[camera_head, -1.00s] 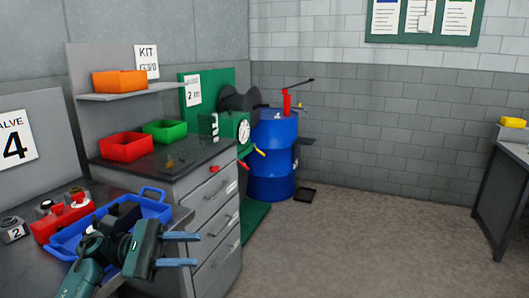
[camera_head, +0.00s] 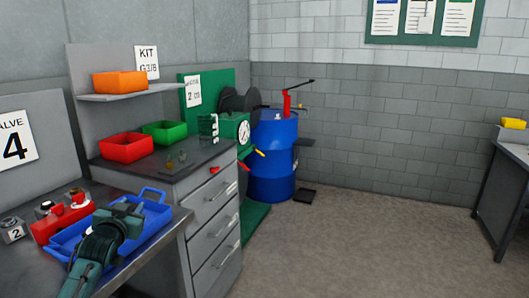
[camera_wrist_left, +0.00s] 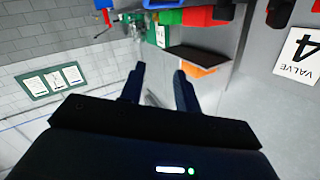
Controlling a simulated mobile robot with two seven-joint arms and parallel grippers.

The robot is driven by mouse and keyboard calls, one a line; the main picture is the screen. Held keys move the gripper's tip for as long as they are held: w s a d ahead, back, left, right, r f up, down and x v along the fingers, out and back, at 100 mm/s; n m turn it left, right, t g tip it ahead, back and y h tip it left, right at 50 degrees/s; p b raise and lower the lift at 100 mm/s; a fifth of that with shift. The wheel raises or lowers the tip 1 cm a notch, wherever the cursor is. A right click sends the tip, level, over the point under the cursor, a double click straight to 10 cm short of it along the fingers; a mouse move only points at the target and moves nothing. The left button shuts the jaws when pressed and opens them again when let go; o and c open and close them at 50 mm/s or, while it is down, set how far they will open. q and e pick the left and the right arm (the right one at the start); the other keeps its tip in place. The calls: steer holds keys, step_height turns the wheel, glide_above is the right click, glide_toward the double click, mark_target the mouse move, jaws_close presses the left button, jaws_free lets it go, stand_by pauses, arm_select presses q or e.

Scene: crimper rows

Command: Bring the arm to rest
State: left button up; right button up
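My left gripper (camera_head: 123,212) is in the lower left of the head view, in front of the blue tray (camera_head: 155,195) on the grey bench. Its fingers are hidden behind the gripper body there. In the left wrist view the two dark fingers of my left gripper (camera_wrist_left: 160,68) stand apart with nothing between them. That view is tilted and shows the wall and shelf beyond the fingers. My right gripper is in neither view.
A red holder (camera_head: 60,222) with several fittings stands left of the tray. Red (camera_head: 126,147) and green (camera_head: 165,131) bins sit on the drawer cabinet (camera_head: 215,215). A blue drum (camera_head: 272,155) stands behind. The floor (camera_head: 370,240) to the right is clear.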

arm_select(q)
steer(key=s+d+f+m+g+h, duration=0.1)
steer(key=s+d+f, duration=0.35)
steer(key=f, duration=0.25)
steer(key=s+d+f+g+h, duration=0.1)
steer(key=s+d+f, duration=0.2)
steer(key=s+f, duration=0.3)
steer(key=s+d+f+g+h, duration=0.1)
steer(key=s+d+f, duration=0.3)
steer(key=s, duration=0.5)
steer(key=s+d+f+g+h, duration=0.1)
steer(key=s+d+f, duration=0.3)
steer(key=s, duration=0.6)
steer(key=s+d+f+g+h, duration=0.1)
steer(key=s+d+f, duration=0.4)
steer(key=s, duration=0.5)
steer(key=shift+d+g, duration=0.45)
steer(key=shift+g, duration=0.15)
